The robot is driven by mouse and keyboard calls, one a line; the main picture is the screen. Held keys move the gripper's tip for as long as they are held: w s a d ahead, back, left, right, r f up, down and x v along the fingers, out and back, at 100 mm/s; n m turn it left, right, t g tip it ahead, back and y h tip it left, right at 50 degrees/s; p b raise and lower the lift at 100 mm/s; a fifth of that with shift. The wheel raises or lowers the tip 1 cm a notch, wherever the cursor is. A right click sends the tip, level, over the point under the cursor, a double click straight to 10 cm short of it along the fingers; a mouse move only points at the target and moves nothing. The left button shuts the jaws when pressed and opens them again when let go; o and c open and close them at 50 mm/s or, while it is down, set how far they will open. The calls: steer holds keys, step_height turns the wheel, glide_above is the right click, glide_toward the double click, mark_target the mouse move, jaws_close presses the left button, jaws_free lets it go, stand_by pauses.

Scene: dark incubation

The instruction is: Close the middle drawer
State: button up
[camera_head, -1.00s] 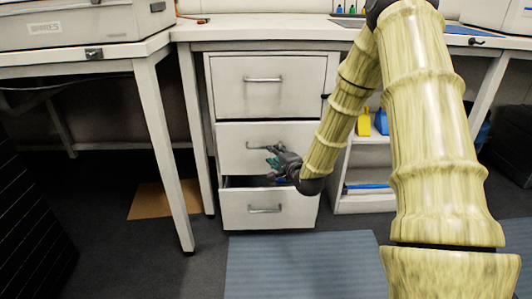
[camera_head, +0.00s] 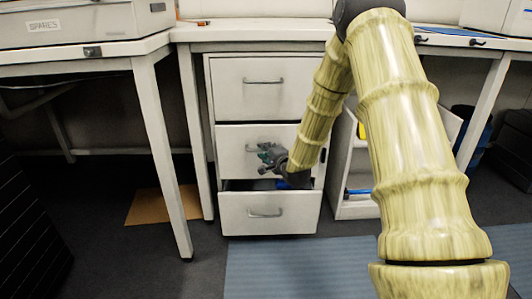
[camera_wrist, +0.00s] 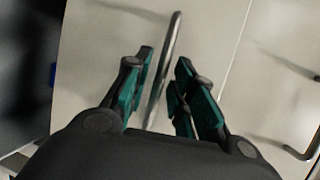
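The middle drawer (camera_head: 232,140) is a pale front in the white drawer unit, and it looks flush or nearly flush with the top drawer. My gripper (camera_head: 268,152) is in front of it at its handle and hides part of the front. In the wrist view my gripper (camera_wrist: 166,58) is open, with green-padded fingers on either side of the middle drawer's metal bar handle (camera_wrist: 171,45). Gaps show between the bar and the pads. Whether the fingertips touch the drawer front is unclear.
The bottom drawer (camera_head: 240,220) stands pulled out, with a dark gap and something blue inside. The top drawer (camera_head: 230,95) is shut. A table leg (camera_head: 163,160) stands left; a low open shelf (camera_head: 355,208) is right. A blue-grey mat (camera_head: 290,265) lies in front.

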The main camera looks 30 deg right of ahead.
jaws_close()
steer(key=shift+w+d+r+p, duration=0.15)
steer(key=shift+w+d+p, duration=0.15)
steer(key=shift+w+p, duration=0.15)
steer(key=w+d+p, duration=0.1)
steer(key=w+p, duration=0.1)
steer(key=shift+w+d, duration=0.35)
steer(key=shift+o, duration=1.7)
jaws_free()
steer(key=shift+w, duration=0.15)
steer(key=shift+o, duration=0.2)
